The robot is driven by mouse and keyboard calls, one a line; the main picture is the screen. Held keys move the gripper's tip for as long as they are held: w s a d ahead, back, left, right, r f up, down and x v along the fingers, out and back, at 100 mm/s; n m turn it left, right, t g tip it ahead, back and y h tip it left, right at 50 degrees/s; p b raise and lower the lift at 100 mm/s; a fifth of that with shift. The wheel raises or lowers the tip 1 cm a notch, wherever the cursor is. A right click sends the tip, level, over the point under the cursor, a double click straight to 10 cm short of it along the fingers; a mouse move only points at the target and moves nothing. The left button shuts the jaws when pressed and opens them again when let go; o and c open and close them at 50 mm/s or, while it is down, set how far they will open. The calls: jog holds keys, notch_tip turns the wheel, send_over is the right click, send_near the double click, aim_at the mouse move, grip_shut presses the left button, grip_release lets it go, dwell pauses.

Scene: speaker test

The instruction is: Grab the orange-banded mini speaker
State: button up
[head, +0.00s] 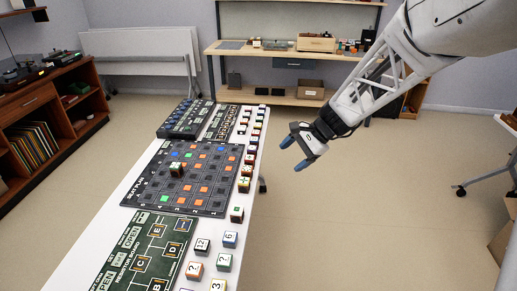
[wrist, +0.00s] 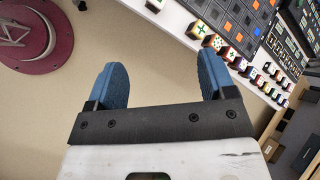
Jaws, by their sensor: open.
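Several small cube-shaped speakers stand in a row along the right edge of the long white table. One cube with a green mark (head: 244,184) and another cube (head: 237,214) are among them. I cannot tell which one has the orange band. A single cube (head: 176,169) sits on the dark grid board. My gripper (head: 296,152) is open and empty, in the air to the right of the table. In the wrist view its blue fingers (wrist: 161,72) are apart with only floor between them. Cubes (wrist: 215,43) show beyond the right finger.
The grid board (head: 213,190) with coloured squares lies mid-table. A green lettered board (head: 125,258) lies in front and dark panels (head: 185,118) behind. Numbered cubes (head: 202,246) stand near the front. A workbench (head: 285,95) stands at the back.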

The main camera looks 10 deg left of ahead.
jog(key=w+a+f+m+y, duration=0.3)
jog(key=w+a+f+m, duration=0.3)
jog(key=w+f, duration=0.65)
jog(key=m+t+y, duration=0.2)
jog(key=m+y, duration=0.1)
jog(key=m, duration=0.1)
send_near(245, 171)
notch_tip(245, 171, down, 2)
jog(key=w+a, duration=0.2)
jog(key=a, duration=0.1)
jog(key=shift+w+d+f, duration=0.2)
jog(key=shift+w+f, duration=0.05)
jog(key=shift+a, duration=0.1)
jog(key=shift+a+f+h, duration=0.15)
jog(key=shift+a+f, duration=0.05)
jog(key=shift+a, duration=0.35)
jog(key=shift+a+f+h, duration=0.15)
jog(key=shift+a+f, duration=0.1)
jog(key=shift+a, duration=0.3)
jog(key=shift+a, duration=0.1)
jog(key=shift+x, duration=2.55)
jog(key=shift+c, duration=0.2)
